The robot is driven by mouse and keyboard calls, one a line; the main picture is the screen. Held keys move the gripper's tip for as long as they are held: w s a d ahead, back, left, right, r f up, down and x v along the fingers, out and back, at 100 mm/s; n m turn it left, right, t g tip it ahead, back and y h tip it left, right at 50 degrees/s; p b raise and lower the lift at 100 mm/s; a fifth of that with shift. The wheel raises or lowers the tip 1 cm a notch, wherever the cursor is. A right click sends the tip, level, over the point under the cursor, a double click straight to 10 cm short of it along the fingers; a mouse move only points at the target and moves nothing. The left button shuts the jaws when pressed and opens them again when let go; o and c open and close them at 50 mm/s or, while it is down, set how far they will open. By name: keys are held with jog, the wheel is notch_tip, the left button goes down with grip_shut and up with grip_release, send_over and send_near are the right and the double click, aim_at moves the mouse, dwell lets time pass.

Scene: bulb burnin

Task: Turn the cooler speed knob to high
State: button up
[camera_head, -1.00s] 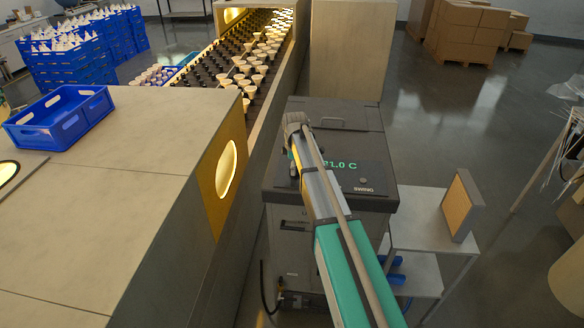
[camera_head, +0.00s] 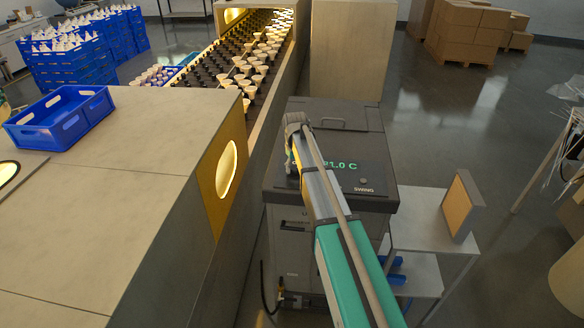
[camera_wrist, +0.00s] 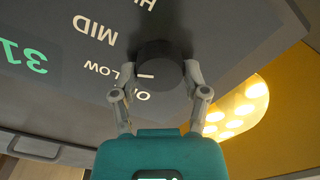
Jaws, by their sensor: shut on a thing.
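The cooler (camera_head: 345,115) is a grey cabinet with a dark top panel beside the conveyor. Its green readout (camera_head: 340,166) ends in "1.0 C", partly hidden by my arm. In the wrist view the black round speed knob (camera_wrist: 160,62) sits among the labels OFF, LOW, MID and HI, with OFF and HI only partly visible. The knob's white mark lies on its left side, towards LOW. My gripper (camera_wrist: 155,80) has one finger on each side of the knob and is shut on it. In the head view my arm hides the knob.
A glowing round opening (camera_head: 227,170) in a yellow plate is left of the cooler; its light also shows in the wrist view (camera_wrist: 240,108). A conveyor (camera_head: 250,62) carries bulbs behind. A metal shelf (camera_head: 425,225) with an upright panel stands right. Open floor lies farther right.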

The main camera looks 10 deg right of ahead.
jog(key=m, duration=0.7)
jog(key=shift+d, duration=0.1)
jog(key=m, duration=0.6)
jog(key=shift+s, duration=0.1)
jog(key=shift+m, duration=0.3)
jog(key=o, duration=1.1)
jog(key=shift+o, duration=0.2)
